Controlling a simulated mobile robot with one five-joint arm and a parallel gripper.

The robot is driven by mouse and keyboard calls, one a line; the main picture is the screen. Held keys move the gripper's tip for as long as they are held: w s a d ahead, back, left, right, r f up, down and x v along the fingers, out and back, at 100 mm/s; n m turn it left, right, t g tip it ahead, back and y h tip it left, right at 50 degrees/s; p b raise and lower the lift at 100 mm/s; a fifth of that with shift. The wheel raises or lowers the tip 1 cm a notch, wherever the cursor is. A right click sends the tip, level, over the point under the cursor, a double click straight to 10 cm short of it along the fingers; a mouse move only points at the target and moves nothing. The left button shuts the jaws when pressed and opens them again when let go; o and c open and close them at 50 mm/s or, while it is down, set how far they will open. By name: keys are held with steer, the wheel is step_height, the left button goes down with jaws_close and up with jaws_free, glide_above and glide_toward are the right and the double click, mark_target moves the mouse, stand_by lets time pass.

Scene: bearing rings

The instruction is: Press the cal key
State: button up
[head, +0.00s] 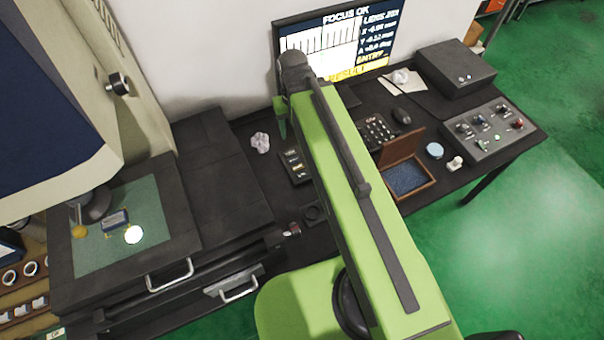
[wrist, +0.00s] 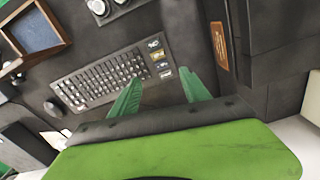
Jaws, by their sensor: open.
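A dark keyboard (wrist: 108,80) lies on the bench in the wrist view. At its right end is a short column of three larger labelled keys: a dark top key (wrist: 153,43), a yellow-marked middle key (wrist: 159,55) and a dark lower key (wrist: 165,73). Their lettering is too small to read, so I cannot tell which is cal. My gripper (wrist: 160,76) is open and empty, its two green fingers on either side of the lower key in the picture. I cannot tell the height gap.
An open wooden box (head: 408,180) with a blue lining lies right of my arm. A mouse (head: 402,116), a control box with knobs (head: 492,130) and a monitor (head: 375,35) are also on the bench. A machine with drawers (head: 150,240) stands at left.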

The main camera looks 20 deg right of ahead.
jaws_close()
stand_by(1.4)
